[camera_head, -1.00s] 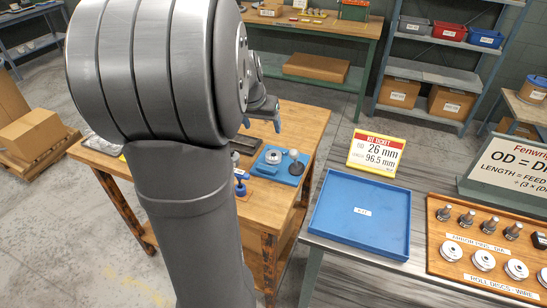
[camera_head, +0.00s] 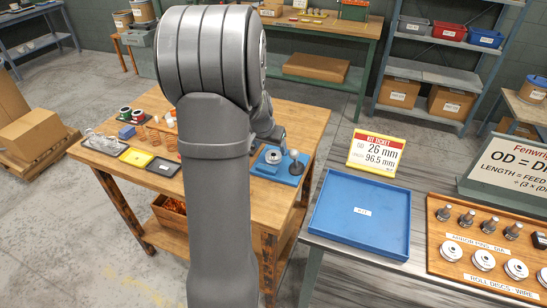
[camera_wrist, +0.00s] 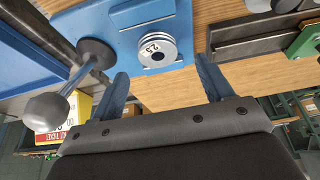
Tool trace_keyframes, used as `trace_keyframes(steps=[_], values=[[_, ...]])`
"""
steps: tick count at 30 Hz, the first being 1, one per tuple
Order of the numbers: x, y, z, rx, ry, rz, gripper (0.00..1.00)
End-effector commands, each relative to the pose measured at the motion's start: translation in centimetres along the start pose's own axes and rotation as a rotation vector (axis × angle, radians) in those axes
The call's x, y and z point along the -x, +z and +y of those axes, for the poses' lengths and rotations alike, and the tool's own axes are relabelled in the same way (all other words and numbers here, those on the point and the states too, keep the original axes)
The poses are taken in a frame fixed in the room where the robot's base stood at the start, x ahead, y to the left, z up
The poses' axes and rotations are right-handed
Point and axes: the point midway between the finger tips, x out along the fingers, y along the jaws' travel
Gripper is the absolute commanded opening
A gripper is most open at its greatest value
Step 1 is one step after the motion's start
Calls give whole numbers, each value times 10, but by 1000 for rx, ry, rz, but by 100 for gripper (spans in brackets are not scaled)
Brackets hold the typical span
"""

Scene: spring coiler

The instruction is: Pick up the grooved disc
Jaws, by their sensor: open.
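The grooved disc (camera_wrist: 150,40) is a silver round piece with ridged sides and a "2.5" label. It sits on a blue base (camera_wrist: 102,18) beside an upright rod with a grey ball knob (camera_wrist: 46,112). In the head view the disc (camera_head: 272,156) shows on the blue base on the wooden table. My gripper (camera_wrist: 162,70) is open and empty in the wrist view, its two blue fingers spread wide and pointing toward the disc. No contact with the disc is visible. In the head view my arm hides much of the gripper.
The wooden table (camera_head: 130,176) holds spools, coils and small trays left of my arm. On the right bench are an empty blue kit tray (camera_head: 362,232), a kit ticket (camera_head: 377,152) and a board (camera_head: 440,262) with arbors and several more discs.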

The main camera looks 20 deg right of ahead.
Motion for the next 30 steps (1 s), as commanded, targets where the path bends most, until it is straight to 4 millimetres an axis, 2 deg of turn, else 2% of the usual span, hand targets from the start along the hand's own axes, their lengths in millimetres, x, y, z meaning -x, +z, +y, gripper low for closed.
trace_keyframes(steps=[10, 20, 27, 29, 30], values=[[-44, 0, 3, 0, 1, -2, 73], [-50, 0, 3, 0, 0, -1, 73], [-49, 0, 3, 0, 0, -1, 25], [-49, 0, 3, 1, 0, -1, 14], [-49, -1, 3, 0, 0, 1, 12]])
